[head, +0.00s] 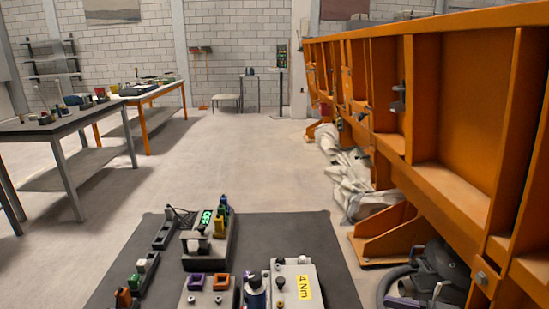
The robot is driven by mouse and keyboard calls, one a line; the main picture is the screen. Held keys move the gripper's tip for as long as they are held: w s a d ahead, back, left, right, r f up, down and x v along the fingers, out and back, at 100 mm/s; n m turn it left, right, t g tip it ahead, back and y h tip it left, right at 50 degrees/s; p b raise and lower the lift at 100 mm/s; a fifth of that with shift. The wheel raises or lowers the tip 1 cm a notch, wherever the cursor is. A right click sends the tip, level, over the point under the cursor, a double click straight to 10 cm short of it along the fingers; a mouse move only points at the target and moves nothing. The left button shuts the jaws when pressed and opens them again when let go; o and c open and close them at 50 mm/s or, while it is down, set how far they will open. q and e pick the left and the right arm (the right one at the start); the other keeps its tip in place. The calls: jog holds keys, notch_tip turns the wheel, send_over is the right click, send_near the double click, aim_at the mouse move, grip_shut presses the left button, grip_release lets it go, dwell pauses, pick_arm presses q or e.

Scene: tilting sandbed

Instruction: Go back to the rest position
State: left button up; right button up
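Neither of my grippers shows in the head view, and no arm of mine can be made out. In front of me at the bottom lies a dark work surface (290,225) with control gear on it. A black device with a green lit display (207,217) stands near its middle. A pale box with a yellow "4 Nm" label (303,287) sits at the front right of it.
A large orange steel structure (455,110) fills the right side, with a foot (385,240) on the floor. White sacks (350,178) lie beside it. Tables with small items (60,125) stand at left. The middle floor (235,150) is clear.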

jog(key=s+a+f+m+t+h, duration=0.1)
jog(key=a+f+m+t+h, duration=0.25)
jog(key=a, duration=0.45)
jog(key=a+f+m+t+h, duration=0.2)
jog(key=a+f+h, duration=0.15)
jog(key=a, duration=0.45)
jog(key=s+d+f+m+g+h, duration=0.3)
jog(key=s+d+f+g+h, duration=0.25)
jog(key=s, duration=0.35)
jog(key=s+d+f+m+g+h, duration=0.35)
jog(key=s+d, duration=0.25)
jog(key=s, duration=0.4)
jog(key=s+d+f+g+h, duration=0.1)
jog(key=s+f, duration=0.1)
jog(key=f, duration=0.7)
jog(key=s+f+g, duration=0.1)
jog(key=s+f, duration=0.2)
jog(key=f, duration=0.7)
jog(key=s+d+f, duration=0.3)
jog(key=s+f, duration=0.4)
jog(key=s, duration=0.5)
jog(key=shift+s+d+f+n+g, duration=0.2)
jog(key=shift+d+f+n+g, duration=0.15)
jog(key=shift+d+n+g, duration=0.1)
